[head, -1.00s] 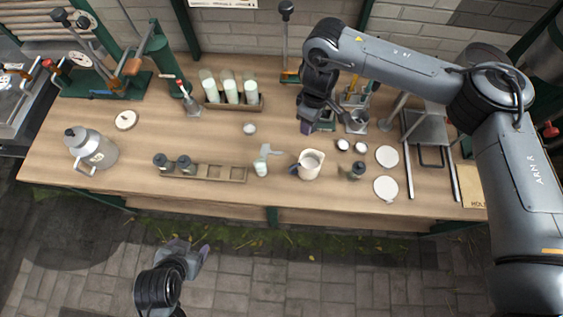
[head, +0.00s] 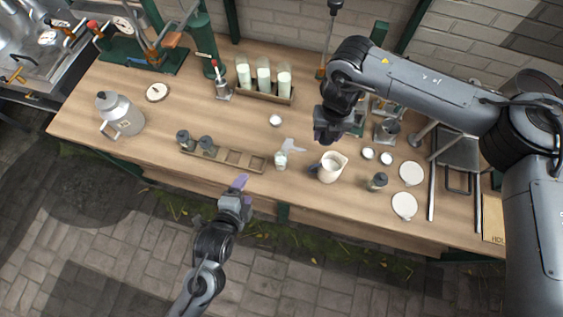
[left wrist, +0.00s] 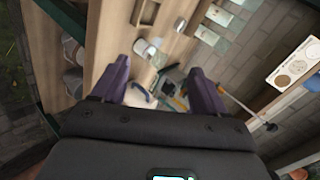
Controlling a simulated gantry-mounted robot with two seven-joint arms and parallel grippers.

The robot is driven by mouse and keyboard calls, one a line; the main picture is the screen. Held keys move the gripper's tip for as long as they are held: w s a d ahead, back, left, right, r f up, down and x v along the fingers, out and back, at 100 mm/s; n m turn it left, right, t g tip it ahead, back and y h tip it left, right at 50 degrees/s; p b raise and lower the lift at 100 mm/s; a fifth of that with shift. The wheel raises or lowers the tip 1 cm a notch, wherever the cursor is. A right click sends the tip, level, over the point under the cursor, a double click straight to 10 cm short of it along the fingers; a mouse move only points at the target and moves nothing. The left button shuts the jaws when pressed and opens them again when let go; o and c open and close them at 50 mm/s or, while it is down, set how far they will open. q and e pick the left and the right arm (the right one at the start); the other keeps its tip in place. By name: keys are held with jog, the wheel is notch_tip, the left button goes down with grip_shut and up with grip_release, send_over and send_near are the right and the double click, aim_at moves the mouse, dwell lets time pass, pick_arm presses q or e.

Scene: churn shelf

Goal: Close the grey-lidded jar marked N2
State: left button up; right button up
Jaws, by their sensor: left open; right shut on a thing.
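Two grey-lidded jars stand in the left slots of a wooden rack (head: 255,164): one jar (head: 184,140) and its neighbour (head: 206,147). Another dark-lidded jar (head: 378,182) stands right of the pitcher. A small open jar with pale contents (head: 281,160) stands right of the rack. No N2 mark is readable. My left gripper (head: 240,184) is open and empty near the table's front edge, in front of the rack; its purple fingers show apart in the left wrist view (left wrist: 160,88). My right gripper (head: 327,134) is shut above the table behind the pitcher; what it holds is hidden.
A white pitcher (head: 331,168) stands mid-table. White discs (head: 411,173) lie at the right. A metal churn can (head: 120,114) stands at the left. Filled bottles (head: 264,78) stand in a rack at the back. A grey flat piece (head: 293,145) lies behind the open jar.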

pick_arm(q)
jog(key=w+d+f+m+t+h+b, duration=0.1)
jog(key=d+f+m+t, duration=0.1)
jog(key=d+m, duration=0.35)
jog(key=m+t+h+b, duration=0.3)
jog(key=m+h+b, duration=0.35)
jog(key=m, duration=1.15)
send_near(284, 155)
jog(key=shift+s+a+r, duration=0.1)
jog(key=shift+s+a, duration=0.05)
jog(key=shift+s, duration=0.35)
jog(key=shift+s+a+r, duration=0.15)
jog(key=shift+s, duration=0.4)
jog(key=shift+w+a+m+g, duration=0.3)
jog(key=shift+w+m, duration=0.1)
jog(key=shift+m, duration=0.05)
pick_arm(e)
jog(key=a+f+n, duration=0.2)
jog(key=a+n, duration=0.4)
jog(key=n, duration=0.8)
jog(key=a+f+n, duration=0.1)
jog(key=a+n, duration=0.6)
jog(key=n, duration=0.8)
jog(key=shift+s+f+n, duration=0.3)
jog(key=shift+f, duration=0.05)
pick_arm(q)
jog(key=shift+d, duration=0.1)
jog(key=x, duration=1.1)
jog(key=shift+w+d, duration=0.2)
jog(key=shift+w, duration=0.2)
